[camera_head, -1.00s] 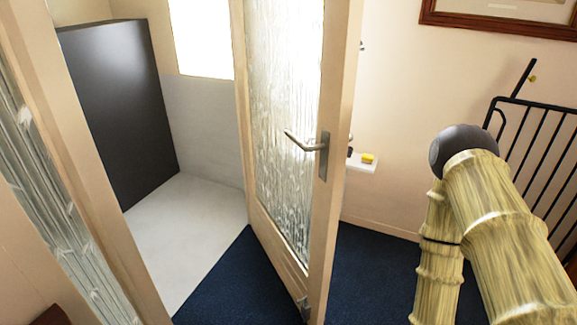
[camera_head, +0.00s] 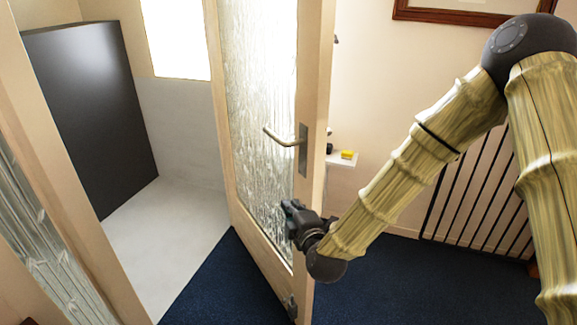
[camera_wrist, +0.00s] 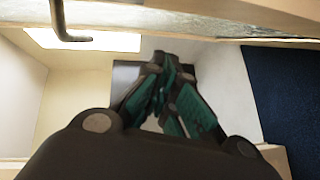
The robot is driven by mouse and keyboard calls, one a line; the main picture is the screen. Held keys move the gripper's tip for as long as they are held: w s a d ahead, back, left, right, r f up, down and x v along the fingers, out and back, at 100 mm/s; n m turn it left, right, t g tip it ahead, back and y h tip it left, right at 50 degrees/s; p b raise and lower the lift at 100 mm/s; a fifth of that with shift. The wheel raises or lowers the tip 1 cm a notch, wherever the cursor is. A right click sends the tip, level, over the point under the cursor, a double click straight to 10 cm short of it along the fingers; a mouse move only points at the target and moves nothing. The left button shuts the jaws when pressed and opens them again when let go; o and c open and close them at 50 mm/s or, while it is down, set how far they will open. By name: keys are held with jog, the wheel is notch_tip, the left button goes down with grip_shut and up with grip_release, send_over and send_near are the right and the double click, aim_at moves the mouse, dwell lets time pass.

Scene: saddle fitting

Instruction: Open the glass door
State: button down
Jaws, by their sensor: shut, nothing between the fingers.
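The glass door (camera_head: 262,85) has a cream frame and textured panes. It stands ajar, swung out over the blue carpet, with a gap to its left. Its metal lever handle (camera_head: 284,138) is on the door's right stile, and it also shows at the top left of the wrist view (camera_wrist: 66,22). My gripper (camera_head: 292,217) is low in front of the door's lower glass, below the handle and apart from it. In the wrist view the fingers (camera_wrist: 168,98) with green pads are close together and empty. I cannot tell whether the gripper touches the door.
A dark panel (camera_head: 88,110) stands on the pale floor (camera_head: 165,225) beyond the doorway. The left door frame (camera_head: 60,150) is near. A small white shelf (camera_head: 342,158) holds a yellow item (camera_head: 348,154). A black metal gate (camera_head: 485,190) is behind my arm. Blue carpet (camera_head: 410,290) lies clear below.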

notch_tip(320, 180, up, 6)
jog(key=w+a+n+t, duration=0.1)
jog(key=w+n+t, duration=0.1)
jog(key=w+p, duration=0.2)
jog(key=w, duration=0.9)
jog(key=shift+w+a+r+p, duration=0.15)
jog(key=shift+w+p, duration=0.1)
jog(key=shift+p, duration=0.1)
